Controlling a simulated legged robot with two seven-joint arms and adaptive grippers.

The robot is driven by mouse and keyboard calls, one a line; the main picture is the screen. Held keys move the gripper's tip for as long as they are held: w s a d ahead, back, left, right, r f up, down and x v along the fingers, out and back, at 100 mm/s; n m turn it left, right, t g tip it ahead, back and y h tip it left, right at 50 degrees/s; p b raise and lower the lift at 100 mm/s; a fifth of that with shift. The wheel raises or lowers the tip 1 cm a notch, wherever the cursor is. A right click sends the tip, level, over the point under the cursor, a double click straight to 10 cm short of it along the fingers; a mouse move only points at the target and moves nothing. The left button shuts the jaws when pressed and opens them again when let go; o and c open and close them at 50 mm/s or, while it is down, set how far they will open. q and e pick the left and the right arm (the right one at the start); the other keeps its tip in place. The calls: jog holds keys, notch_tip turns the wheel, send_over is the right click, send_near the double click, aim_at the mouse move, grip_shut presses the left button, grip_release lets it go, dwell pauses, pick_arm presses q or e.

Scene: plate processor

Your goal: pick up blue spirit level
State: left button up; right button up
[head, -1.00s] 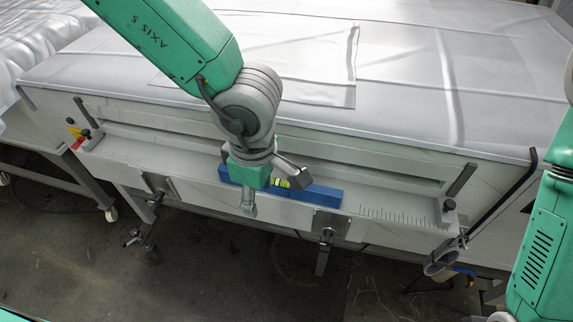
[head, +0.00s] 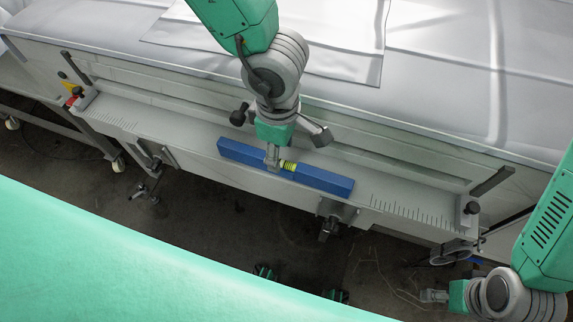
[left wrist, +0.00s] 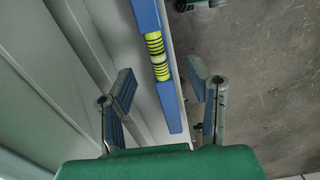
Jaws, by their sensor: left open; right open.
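The blue spirit level (head: 323,180) with its yellow-green vial lies on the narrow grey ledge along the front of the machine. In the left wrist view the level (left wrist: 170,100) runs lengthwise between the two fingers, with visible room on both sides. My left gripper (head: 296,148) is open above the middle of the level and partly hides it in the head view. Its spread fingers also show in the left wrist view (left wrist: 162,82). My right gripper (head: 433,296) is at the lower right, away from the level; its fingers are small in the view.
The ledge (head: 400,208) has ruler marks near both ends and a raised grey wall behind it. Clamps with handles (head: 330,225) hang below its front edge. A white sheeted top (head: 440,90) lies behind. Dark floor (head: 215,225) is open in front.

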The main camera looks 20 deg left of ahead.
aim_at(282, 161)
pick_arm(q)
jog(key=shift+w+a+f, duration=0.1)
jog(key=shift+a+f, duration=0.4)
jog(key=shift+f, duration=0.2)
jog(key=f, duration=0.1)
jog(key=d+f, duration=0.1)
jog(key=f, duration=0.2)
jog(key=shift+d+f+b, duration=0.15)
jog(key=shift+d+b, duration=0.15)
jog(key=shift+b, duration=0.1)
jog(key=shift+d+f, duration=0.1)
jog(key=shift+d, duration=0.3)
jog(key=shift+a, duration=0.55)
grip_shut()
jog(key=shift+a, duration=0.3)
jog(key=shift+d, duration=0.1)
pick_arm(e)
jog(key=shift+a+f, duration=0.25)
jog(key=shift+a, duration=0.4)
